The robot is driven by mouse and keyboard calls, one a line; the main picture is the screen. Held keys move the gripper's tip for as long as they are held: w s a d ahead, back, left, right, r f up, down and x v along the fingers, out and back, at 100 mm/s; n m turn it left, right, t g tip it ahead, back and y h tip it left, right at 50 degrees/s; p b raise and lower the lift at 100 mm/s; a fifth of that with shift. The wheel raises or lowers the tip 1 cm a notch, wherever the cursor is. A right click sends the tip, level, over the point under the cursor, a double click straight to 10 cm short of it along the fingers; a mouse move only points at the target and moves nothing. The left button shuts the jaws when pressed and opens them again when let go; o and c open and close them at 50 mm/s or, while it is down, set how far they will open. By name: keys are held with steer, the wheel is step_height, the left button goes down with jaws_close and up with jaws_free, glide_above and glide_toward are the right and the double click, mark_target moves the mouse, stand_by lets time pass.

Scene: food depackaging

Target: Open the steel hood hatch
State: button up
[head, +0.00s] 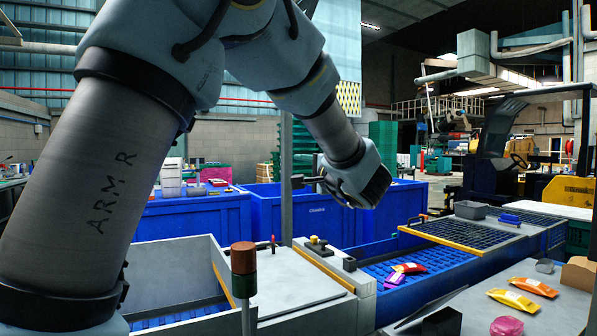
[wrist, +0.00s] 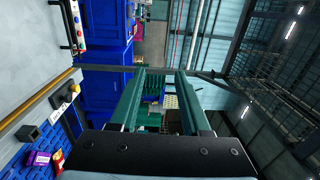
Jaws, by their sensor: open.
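The likely steel hood hatch is a flat grey panel (head: 283,283) on the machine, with a yellow strip along its right edge. It appears closed; I cannot make out its handle for certain. The grey panel also fills the upper left of the wrist view (wrist: 30,50). My gripper (wrist: 162,72) is open, its two teal fingers apart with nothing between them. In the head view my wrist hangs above and behind the panel, clear of it, and the fingers are small and hard to make out.
A small control box (head: 318,245) with a yellow knob stands beside the yellow strip. A signal post (head: 244,285) rises at the front. Packets lie on the blue conveyor (head: 425,265) and the right table (head: 465,310). Blue bins (head: 195,225) stand behind.

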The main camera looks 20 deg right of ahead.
steer(key=s+b, duration=0.3)
steer(key=s, duration=0.6)
steer(key=shift+d+f, duration=0.2)
steer(key=shift+d, duration=0.15)
